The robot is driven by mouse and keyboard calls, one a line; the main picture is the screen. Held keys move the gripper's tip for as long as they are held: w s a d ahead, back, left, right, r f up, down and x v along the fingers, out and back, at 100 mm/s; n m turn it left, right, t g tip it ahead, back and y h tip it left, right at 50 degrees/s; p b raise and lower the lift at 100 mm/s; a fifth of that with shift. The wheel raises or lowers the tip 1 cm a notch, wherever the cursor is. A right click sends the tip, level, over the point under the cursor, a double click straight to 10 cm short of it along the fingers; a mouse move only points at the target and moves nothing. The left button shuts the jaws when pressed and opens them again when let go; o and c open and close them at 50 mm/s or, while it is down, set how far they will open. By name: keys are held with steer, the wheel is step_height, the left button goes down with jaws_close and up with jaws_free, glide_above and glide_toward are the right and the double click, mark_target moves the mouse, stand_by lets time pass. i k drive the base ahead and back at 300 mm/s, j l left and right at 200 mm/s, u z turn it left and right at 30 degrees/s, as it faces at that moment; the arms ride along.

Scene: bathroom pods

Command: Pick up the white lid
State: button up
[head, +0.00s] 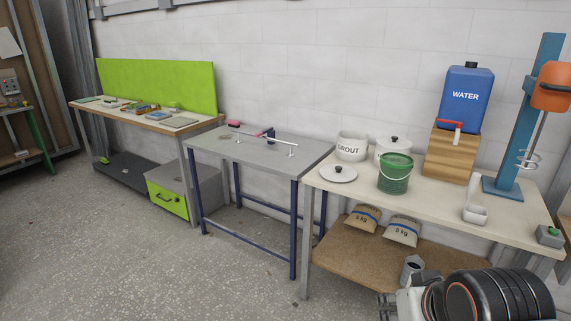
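A round white lid (338,174) with a small dark knob lies flat near the left end of the cream-topped bench (440,200). A white pot marked GROUT (351,147) stands just behind it. A second white pot (385,148) to the right has a dark knob on top and is partly hidden by a green bucket (394,174). My arm shows at the bottom right, below and in front of the bench, well apart from the lid. A dark part at its left end may be my gripper (388,307); it is cut off by the frame edge, and its fingers cannot be made out.
A blue WATER canister (466,98) stands on a wooden block (452,153), beside a blue mixer stand (518,130). Two 5 kg bags (363,217) sit on the lower shelf. A grey table (255,150) stands left; floor is open in front.

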mark_target(337, 173)
steer(key=i+j+u, duration=0.15)
steer(key=i+u, duration=0.25)
steer(key=i, duration=0.2)
steer(key=i+l+u, duration=0.1)
steer(key=i+u, duration=0.3)
steer(key=i, duration=0.2)
